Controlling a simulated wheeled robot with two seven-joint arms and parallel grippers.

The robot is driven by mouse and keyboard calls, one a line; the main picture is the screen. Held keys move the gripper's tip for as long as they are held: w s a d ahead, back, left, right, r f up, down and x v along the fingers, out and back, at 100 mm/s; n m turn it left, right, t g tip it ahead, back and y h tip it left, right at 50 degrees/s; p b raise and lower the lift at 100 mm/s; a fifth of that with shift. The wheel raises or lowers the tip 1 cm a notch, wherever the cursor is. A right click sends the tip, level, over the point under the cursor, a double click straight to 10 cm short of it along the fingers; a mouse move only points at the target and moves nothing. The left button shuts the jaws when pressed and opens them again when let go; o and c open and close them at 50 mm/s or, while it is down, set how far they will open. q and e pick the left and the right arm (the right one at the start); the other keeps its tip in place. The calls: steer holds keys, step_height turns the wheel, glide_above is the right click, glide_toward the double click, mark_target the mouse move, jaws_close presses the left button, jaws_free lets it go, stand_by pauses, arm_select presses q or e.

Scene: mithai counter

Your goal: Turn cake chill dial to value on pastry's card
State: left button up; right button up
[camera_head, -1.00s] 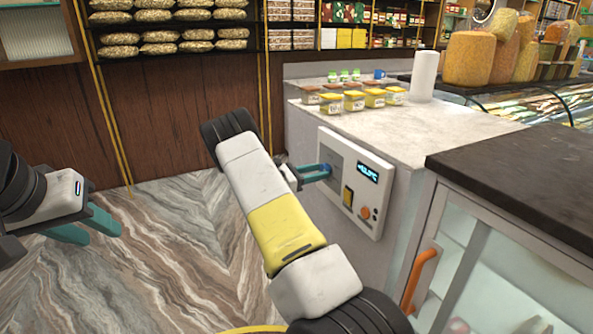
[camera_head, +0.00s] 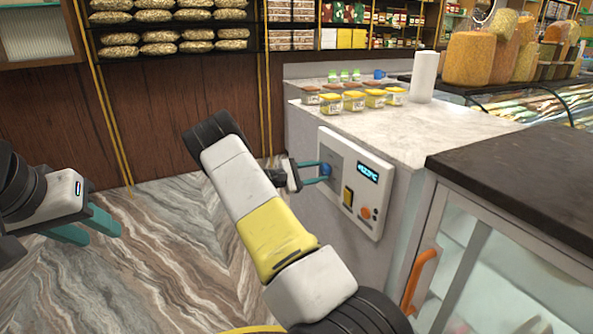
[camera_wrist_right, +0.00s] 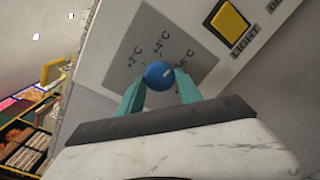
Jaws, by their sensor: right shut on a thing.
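The blue dial (camera_head: 326,170) is a round knob on the white control panel (camera_head: 378,205) at the counter's side. In the right wrist view the dial (camera_wrist_right: 159,75) sits on a grey plate (camera_wrist_right: 195,52) marked +2°C, +4°C and a third value partly covered by a finger. My right gripper (camera_wrist_right: 160,92) has its teal fingers closed on both sides of the dial. It also shows in the head view (camera_head: 320,172). My left gripper (camera_head: 102,233) is open and empty over the floor at left. I cannot make out a pastry or its card.
The panel has a lit display (camera_head: 368,173) with small °C text, a yellow light switch (camera_head: 348,196) and an orange knob (camera_head: 366,213). A glass cabinet with an orange handle (camera_head: 420,280) stands at right. Yellow-lidded jars (camera_head: 354,100) stand on the counter.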

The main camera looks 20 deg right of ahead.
steer(key=shift+m, duration=1.7)
steer(key=o, duration=1.4)
steer(key=shift+c, duration=0.2)
steer(key=shift+a, duration=0.1)
steer(key=a, duration=0.7)
steer(key=shift+s+a+r, duration=0.2)
steer(key=shift+a, duration=0.15)
